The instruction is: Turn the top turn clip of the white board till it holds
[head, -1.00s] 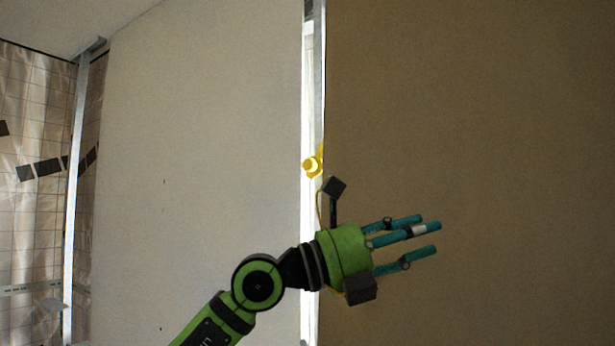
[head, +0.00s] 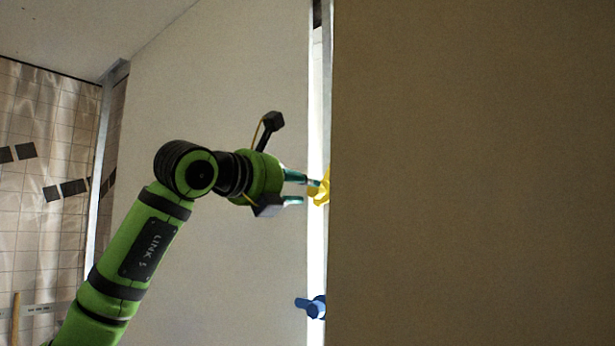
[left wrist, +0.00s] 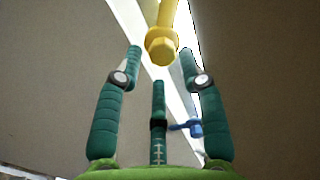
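The yellow turn clip (head: 322,192) sits at the bright upright gap between the pale left board (head: 215,90) and the tan right board (head: 470,170). My left gripper (head: 308,188) comes from the left, its fingertips at the clip and overlapping it in the head view. In the left wrist view the clip's yellow knob (left wrist: 161,46) is ahead, between and just beyond the spread fingers of the left gripper (left wrist: 162,75). The gripper is open; whether a finger touches the clip I cannot tell. My right gripper is not in view.
A blue clip (head: 316,307) sits lower on the same gap; it also shows in the left wrist view (left wrist: 190,128). A metal upright (head: 100,170) and a tiled wall (head: 35,200) stand at the left. The space before the right board is clear.

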